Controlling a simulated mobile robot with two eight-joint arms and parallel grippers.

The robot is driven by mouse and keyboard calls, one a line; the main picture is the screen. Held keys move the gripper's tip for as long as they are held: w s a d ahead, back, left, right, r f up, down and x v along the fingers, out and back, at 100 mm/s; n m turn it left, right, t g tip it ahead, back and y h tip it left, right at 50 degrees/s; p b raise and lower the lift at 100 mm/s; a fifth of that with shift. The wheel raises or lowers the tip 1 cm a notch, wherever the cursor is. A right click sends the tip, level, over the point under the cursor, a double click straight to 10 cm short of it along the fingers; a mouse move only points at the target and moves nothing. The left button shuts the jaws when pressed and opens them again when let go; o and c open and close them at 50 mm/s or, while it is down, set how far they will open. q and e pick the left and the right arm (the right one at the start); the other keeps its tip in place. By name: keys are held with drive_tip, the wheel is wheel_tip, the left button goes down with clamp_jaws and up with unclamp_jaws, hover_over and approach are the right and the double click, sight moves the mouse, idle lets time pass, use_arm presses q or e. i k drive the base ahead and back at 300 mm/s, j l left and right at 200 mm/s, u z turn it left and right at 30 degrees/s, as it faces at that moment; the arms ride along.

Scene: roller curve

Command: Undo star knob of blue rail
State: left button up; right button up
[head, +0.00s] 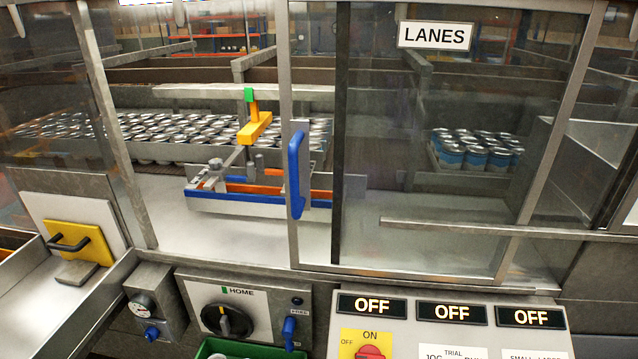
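The blue rail (235,195) lies low across the lane inside the machine, behind the clear guard, with an orange rail (255,188) just behind it. A grey knob (215,165) stands upright on the bracket at the rail's left end. A second grey knob-like part (259,161) stands further right, behind the rails. I cannot make out the star shape of either, nor whether they are tight or loose. The rail's right part passes behind the door frame and its blue handle (297,175). Neither of my grippers can be made out in the head view.
A framed clear door panel (450,160) covers the right side; the left opening shows cans (160,130) and a yellow block (255,127). Below are a HOME dial (226,320), a blue lever (289,333) and three OFF displays (452,312). A yellow handled plate (78,246) is left.

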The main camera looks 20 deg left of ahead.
sight(215, 162)
drive_tip(key=u, duration=1.3)
